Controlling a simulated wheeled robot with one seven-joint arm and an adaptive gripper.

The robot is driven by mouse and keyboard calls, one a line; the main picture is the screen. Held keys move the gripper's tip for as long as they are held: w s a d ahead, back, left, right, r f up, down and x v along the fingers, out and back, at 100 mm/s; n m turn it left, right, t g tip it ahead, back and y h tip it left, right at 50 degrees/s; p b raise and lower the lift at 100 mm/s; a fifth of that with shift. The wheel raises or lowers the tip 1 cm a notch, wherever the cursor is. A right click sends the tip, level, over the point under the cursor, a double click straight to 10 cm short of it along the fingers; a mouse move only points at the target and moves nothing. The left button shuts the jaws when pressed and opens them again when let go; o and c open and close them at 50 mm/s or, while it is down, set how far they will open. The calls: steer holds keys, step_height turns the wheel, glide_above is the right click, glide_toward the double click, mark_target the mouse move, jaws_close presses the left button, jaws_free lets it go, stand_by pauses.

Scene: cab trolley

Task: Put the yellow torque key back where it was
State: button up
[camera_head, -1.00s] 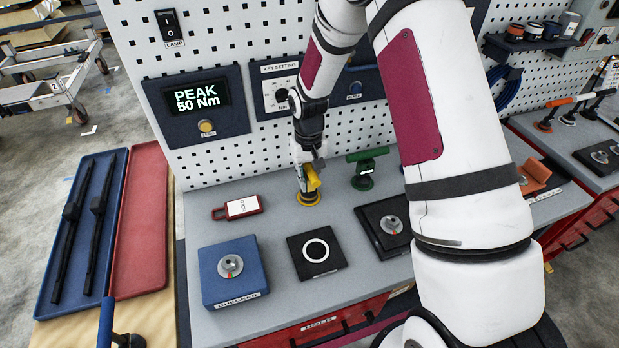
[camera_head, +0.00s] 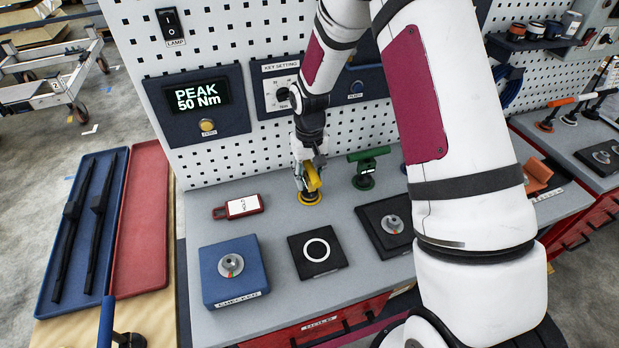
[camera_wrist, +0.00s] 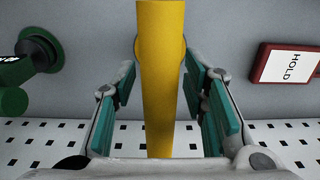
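The yellow torque key (camera_head: 313,178) stands upright on the grey bench, near the pegboard, with its round yellow foot on the bench top. In the wrist view its yellow bar (camera_wrist: 160,85) runs down the middle of the picture. My gripper (camera_head: 303,180) is at the key, with one finger on each side of it. In the wrist view my gripper (camera_wrist: 159,85) is open, and narrow gaps show between its teal pads and the bar. The head view hides part of the key behind the fingers.
A green key (camera_head: 366,168) stands just right of the yellow one. A red HOLD tag (camera_head: 238,207) lies to the left. In front are a blue checker block (camera_head: 215,290), a black pad with a white ring (camera_head: 298,262) and a black block (camera_head: 370,225). The pegboard (camera_head: 230,165) rises close behind.

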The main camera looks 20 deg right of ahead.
step_height(320, 180, up, 11)
steer(key=shift+f+b, duration=0.2)
steer(key=shift+b, duration=0.65)
steer(key=s+r+t, duration=0.3)
steer(key=s+r, duration=0.7)
steer(key=r, duration=0.5)
steer(key=s+r+t, duration=0.1)
steer(key=s+r, duration=0.1)
steer(key=s, duration=0.6)
steer(key=s+r+t, duration=0.1)
steer(key=s+r, duration=0.2)
steer(key=s, duration=0.4)
steer(key=shift+s+r+t, duration=0.3)
steer(key=shift+s, duration=0.1)
